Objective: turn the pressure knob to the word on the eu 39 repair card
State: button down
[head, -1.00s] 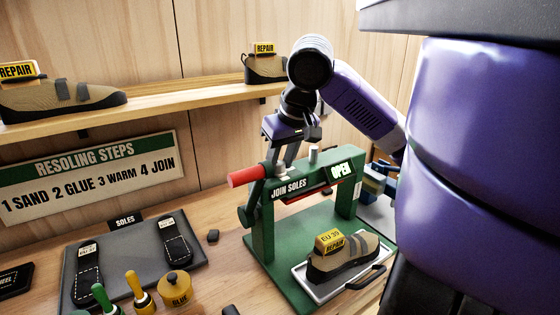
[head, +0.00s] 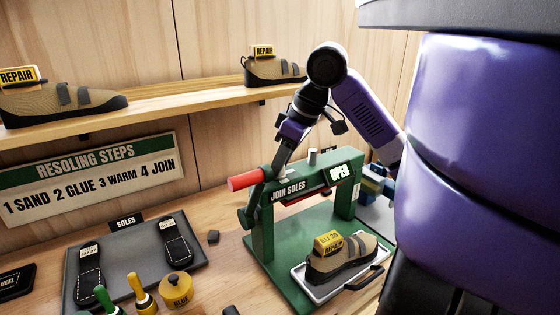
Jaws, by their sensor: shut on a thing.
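The green press (head: 262,240) reads JOIN SOLES, and its lit display (head: 341,172) reads OPEN. A tan shoe (head: 345,262) sits on a metal tray (head: 304,276) in the press, with a yellow EU 39 REPAIR card (head: 328,243) on it. Any smaller word on the card is too small to read. My gripper (head: 268,173) is at the upper left of the press, shut on the inner end of the red handle (head: 244,180). A small grey cylinder (head: 312,156) stands on top of the press. I cannot make out a labelled pressure knob.
A soles mat (head: 130,245) lies left of the press, with yellow- and green-handled tools and a glue pot (head: 176,285) in front. A shelf (head: 160,99) with two shoes runs behind. Blue and tan blocks (head: 376,185) stand right of the press.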

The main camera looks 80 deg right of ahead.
jog(key=n+y+p, duration=0.1)
jog(key=n, duration=0.2)
jog(key=n+y, duration=0.1)
jog(key=n, duration=0.2)
jog(key=shift+d+r+y+p, duration=0.1)
jog(key=shift+d+y+p, duration=0.1)
jog(key=shift+y+p, duration=0.15)
jog(key=n+y+p, duration=0.1)
jog(key=n, duration=0.2)
jog(key=shift+d+n, duration=0.1)
jog(key=shift+n, duration=0.3)
jog(key=shift+n+g+y+p, duration=0.45)
jog(key=shift+n+g+p, duration=0.25)
jog(key=shift+n, duration=0.8)
jog(key=shift+w, duration=0.1)
jog(key=c, duration=1)
grip_release()
jog(key=shift+b+v, duration=0.3)
jog(key=shift+v, duration=3.5)
